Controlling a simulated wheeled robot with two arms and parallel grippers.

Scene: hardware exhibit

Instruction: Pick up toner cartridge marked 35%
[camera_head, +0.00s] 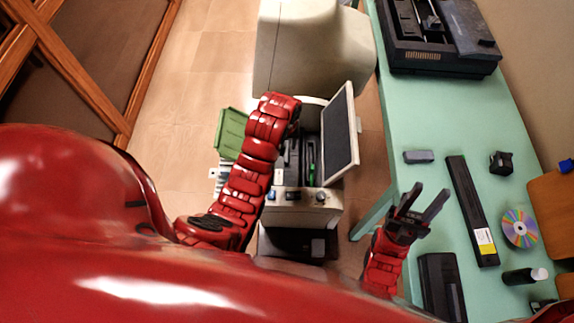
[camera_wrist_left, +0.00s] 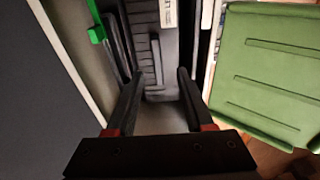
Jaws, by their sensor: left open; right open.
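My left arm reaches over an open printer (camera_head: 305,195); its gripper is hidden in the head view. In the left wrist view my left gripper (camera_wrist_left: 159,76) is open, its fingers pointing into the printer. A dark ribbed part with a small pale label, perhaps a toner cartridge (camera_wrist_left: 155,40), lies ahead between the fingertips; contact is not clear. A long black cartridge (camera_head: 466,200) with a white and yellow label lies on the green table. No 35% mark is readable. My right gripper (camera_head: 425,196) is open and empty near that table's left edge.
The printer's screen panel (camera_head: 340,132) and green flap (camera_head: 231,133) flank the opening; a green lever (camera_wrist_left: 97,34) stands inside. The green table (camera_head: 420,110) holds a black machine (camera_head: 440,45), a disc (camera_head: 519,228) and small dark parts. A large beige cabinet (camera_head: 310,50) stands behind.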

